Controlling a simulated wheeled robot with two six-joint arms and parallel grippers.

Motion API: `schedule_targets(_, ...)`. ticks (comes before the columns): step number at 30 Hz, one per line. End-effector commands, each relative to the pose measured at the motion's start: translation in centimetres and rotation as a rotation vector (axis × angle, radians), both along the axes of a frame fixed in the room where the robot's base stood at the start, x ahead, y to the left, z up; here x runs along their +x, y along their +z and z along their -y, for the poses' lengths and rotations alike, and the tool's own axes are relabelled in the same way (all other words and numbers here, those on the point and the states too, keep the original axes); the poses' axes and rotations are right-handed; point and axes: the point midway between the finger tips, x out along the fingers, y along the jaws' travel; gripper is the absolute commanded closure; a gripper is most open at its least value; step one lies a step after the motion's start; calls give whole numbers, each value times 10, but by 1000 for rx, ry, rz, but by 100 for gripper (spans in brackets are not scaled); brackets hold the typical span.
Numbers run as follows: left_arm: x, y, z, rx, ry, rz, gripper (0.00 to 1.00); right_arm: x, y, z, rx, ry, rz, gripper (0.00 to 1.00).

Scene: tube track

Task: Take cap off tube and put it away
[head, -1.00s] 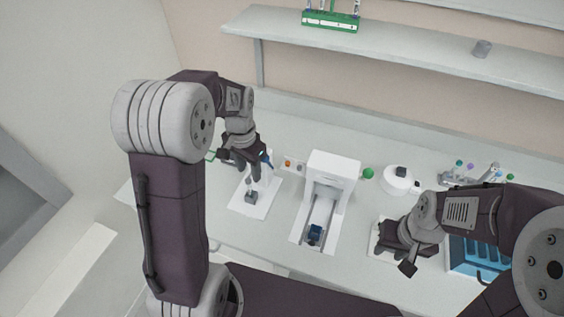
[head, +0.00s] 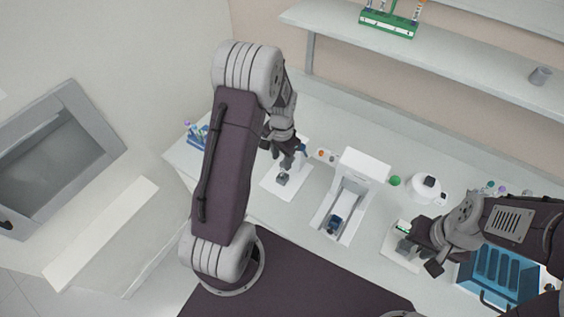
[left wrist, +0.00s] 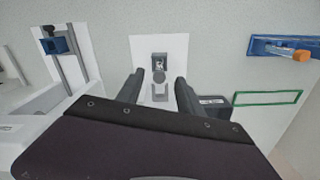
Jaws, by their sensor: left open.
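My left gripper (head: 292,163) is open above a small grey holder (head: 282,180) on a white mat (head: 270,187). In the left wrist view its fingers (left wrist: 159,88) stand apart on either side of the holder (left wrist: 159,63), with nothing seen gripped. A round grey piece (left wrist: 159,77) shows at the holder; I cannot tell whether it is a tube or its cap. My right gripper (head: 425,252) is beside a pale pad device (head: 398,249) at the right; its jaw opening is unclear.
A white device with a blue block (head: 334,222) stands right of the mat. A blue rack (head: 198,134) is at the left, a blue tray (head: 500,270) at the right. A shelf (head: 450,60) hangs above.

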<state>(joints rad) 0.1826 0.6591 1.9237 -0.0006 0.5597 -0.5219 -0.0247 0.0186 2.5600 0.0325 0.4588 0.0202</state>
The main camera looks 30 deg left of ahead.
Motion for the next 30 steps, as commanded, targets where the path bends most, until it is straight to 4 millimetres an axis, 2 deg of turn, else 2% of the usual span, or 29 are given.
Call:
schedule_targets(4, 0, -15, 1, 0, -1, 0, 56, 0, 4, 0, 0, 0, 0, 64)
schedule_targets(10, 0, -16, 0, 0, -1, 2, 56, 0, 3, 0, 0, 0, 0, 64)
schedule_targets(11, 0, -16, 0, 0, -1, 2, 62, 0, 3, 0, 0, 0, -1, 64)
schedule_targets(15, 0, -16, 0, 1, -1, 1, 99, 0, 3, 0, 0, 0, -1, 64)
schedule_targets(26, 0, -16, 0, 1, -1, 1, 99, 0, 3, 0, 0, 0, 0, 64)
schedule_targets(30, 1, -8, 0, 1, -1, 4, 99, 0, -1, 0, 0, 0, 0, 64)
